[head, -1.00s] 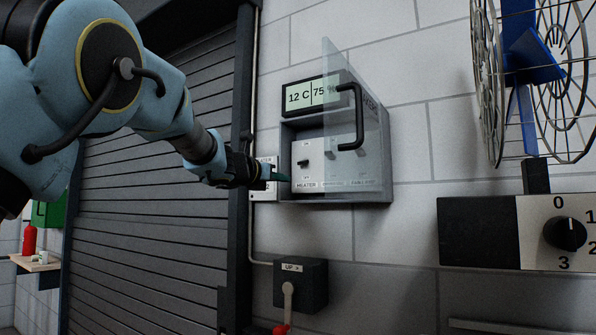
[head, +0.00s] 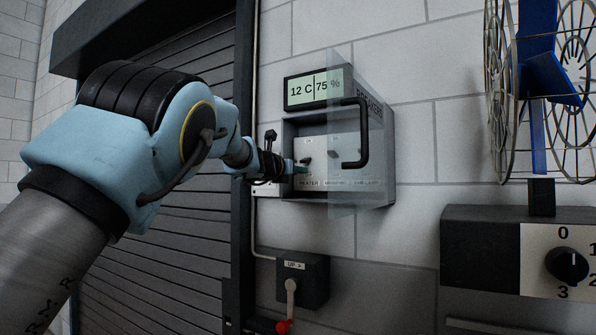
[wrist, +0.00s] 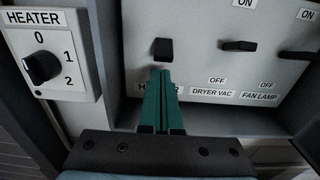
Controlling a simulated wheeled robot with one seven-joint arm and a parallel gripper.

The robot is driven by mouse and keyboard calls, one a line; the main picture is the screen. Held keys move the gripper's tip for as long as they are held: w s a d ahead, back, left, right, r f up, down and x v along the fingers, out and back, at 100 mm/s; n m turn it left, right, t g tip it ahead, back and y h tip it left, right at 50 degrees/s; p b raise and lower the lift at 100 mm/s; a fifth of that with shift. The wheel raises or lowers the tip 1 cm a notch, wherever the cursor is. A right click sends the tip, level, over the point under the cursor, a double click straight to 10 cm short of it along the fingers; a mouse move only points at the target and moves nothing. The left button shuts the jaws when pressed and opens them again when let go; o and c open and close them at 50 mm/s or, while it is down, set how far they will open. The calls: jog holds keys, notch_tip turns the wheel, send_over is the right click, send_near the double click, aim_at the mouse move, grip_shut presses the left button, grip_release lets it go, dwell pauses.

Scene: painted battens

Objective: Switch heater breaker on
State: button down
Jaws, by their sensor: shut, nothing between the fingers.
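The heater breaker is a small black toggle (wrist: 163,48) on the light panel of the open breaker box (head: 390,150). It stands above a HEATER label that my fingers partly cover. My gripper (wrist: 161,76) has green fingers, shut together and empty. Their tips are just below the toggle; I cannot tell if they touch it. In the head view my gripper (head: 302,169) reaches into the box from the left. The toggle's exact position, on or off, is unclear.
The DRYER VAC toggle (wrist: 238,45) and FAN LAMP toggle (wrist: 298,55) sit to the right. A HEATER rotary knob (wrist: 42,67) is left of the box. The clear door (head: 341,185) with a black handle (head: 362,133) stands open to the right of my gripper.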

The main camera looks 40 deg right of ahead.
jog(key=shift+r, duration=0.35)
